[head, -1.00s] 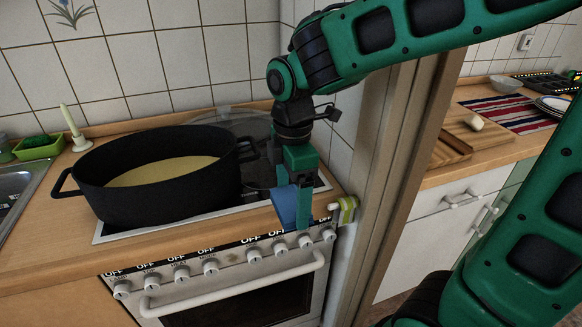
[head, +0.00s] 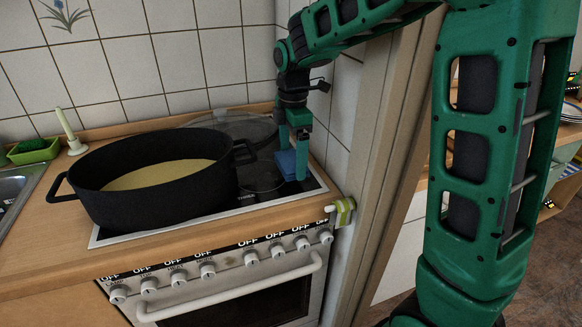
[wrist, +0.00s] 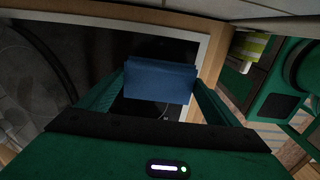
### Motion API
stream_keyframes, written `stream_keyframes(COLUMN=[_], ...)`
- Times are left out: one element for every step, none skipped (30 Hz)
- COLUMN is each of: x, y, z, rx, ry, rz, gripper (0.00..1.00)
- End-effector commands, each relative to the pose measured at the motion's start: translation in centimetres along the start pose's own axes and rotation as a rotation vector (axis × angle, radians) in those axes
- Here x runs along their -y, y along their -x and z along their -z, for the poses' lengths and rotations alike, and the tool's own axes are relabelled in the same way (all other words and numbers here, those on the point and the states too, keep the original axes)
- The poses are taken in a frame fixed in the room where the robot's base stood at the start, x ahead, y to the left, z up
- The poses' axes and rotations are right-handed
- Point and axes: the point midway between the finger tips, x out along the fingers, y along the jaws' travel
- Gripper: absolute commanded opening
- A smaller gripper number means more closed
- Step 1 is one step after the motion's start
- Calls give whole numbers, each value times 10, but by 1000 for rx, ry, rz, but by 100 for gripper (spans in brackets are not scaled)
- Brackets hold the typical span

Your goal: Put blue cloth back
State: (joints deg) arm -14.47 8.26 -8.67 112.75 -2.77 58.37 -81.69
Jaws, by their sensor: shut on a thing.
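The blue cloth (head: 287,162) is a small, dark blue piece held between the fingers of my gripper (head: 294,168). In the wrist view the cloth (wrist: 160,80) spans the gap between both green fingertips. My gripper is shut on it and points down over the right part of the black stove top (head: 258,178). I cannot tell whether the cloth touches the stove surface.
A large black pot (head: 150,178) with yellowish contents stands on the left of the stove top. A glass lid (head: 240,128) lies behind it. A striped green-white cloth (head: 344,211) hangs at the stove's front right corner. A wooden post (head: 385,150) rises on the right.

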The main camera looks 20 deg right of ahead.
Motion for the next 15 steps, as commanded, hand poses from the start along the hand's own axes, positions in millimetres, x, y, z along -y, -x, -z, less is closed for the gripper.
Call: stream_keyframes(x=[-1, 0, 0, 0, 0, 0, 0, 0, -1, -1, -1, -1, -1, -1, 0], y=[-7, -13, -19, -24, -28, -32, -34, -35, -36, -36, -36, -35, -35, -35, -36], z=[-1, 0, 0, 0, 0, 0, 0, 0, 0, 1, 1, 1, 1, 1, 1], rx=[1, 1, 1, 1, 1, 0, 0, 0, 0, 0, 0, 0, 0, 0, 0], ry=[0, 0, 1, 1, 1, 1, 1, 1, 1, 1, 1, 1, 1, 1, 1], rz=[4, 4, 4, 4, 3, 3, 1, 1, 0, 0, 0, 0, 0, 0, 0], gripper=[67, 67, 67, 67, 67, 67, 67, 67, 67, 67, 67, 67, 67, 67, 67])
